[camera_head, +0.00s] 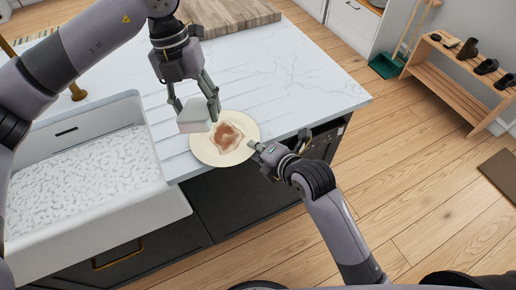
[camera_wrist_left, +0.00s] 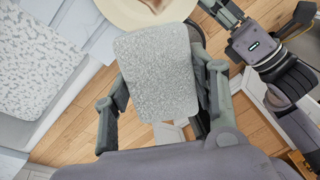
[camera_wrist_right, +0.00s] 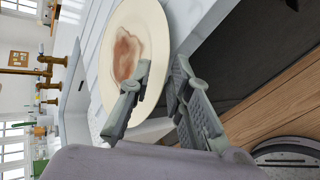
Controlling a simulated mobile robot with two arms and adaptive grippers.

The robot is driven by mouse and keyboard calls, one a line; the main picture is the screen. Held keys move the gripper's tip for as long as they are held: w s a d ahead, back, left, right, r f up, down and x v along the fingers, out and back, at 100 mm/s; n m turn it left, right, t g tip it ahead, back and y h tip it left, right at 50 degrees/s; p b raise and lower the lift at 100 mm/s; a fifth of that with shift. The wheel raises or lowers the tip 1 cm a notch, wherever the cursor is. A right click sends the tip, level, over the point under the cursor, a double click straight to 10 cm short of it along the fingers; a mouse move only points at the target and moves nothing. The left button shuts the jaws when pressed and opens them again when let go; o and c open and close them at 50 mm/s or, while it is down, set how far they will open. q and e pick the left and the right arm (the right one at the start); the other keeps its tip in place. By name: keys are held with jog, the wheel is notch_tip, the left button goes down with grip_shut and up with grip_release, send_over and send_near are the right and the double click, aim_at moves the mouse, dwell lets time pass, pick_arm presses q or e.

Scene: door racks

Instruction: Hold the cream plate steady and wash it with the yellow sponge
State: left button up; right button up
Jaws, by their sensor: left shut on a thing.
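The cream plate (camera_head: 202,151) lies at the counter's front edge, with a reddish-brown stain (camera_head: 226,137) in its middle. My left gripper (camera_head: 195,112) is shut on a pale grey block-shaped sponge (camera_head: 194,116), not yellow in these views. It holds the sponge over the plate's upper left part; contact cannot be told. The sponge fills the middle of the left wrist view (camera_wrist_left: 158,75). My right gripper (camera_head: 257,151) is at the plate's right rim. In the right wrist view its fingers (camera_wrist_right: 161,75) stand on either side of the plate's rim (camera_wrist_right: 112,40); whether they pinch it is unclear.
A white sink (camera_head: 150,195) with a speckled basin lies left of the plate. A brass tap (camera_head: 77,92) stands behind it. A wooden board (camera_head: 235,14) lies at the counter's back. The marble counter (camera_head: 300,75) right of my left gripper is clear. A wooden rack (camera_head: 455,85) stands far right.

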aim_at(224, 135)
dwell(0.3)
dwell(0.5)
pick_arm(q)
jog(key=w+d+f+n+t, duration=0.1)
jog(key=w+f+n, duration=0.1)
jog(key=f, duration=0.1)
jog(key=w+d+f+n+t+y, duration=0.1)
jog(key=w+f+n, duration=0.1)
jog(key=f, duration=0.2)
jog(key=w+d+f+n+t+y, duration=0.1)
jog(key=w+d+f, duration=0.1)
jog(key=f, duration=0.2)
jog(key=shift+w+n, duration=0.2)
jog(key=shift+n, duration=0.2)
jog(key=shift+a+f, duration=0.1)
jog(key=shift+f, duration=1.7)
jog(key=shift+w+f, duration=0.1)
jog(key=shift+f, duration=0.25)
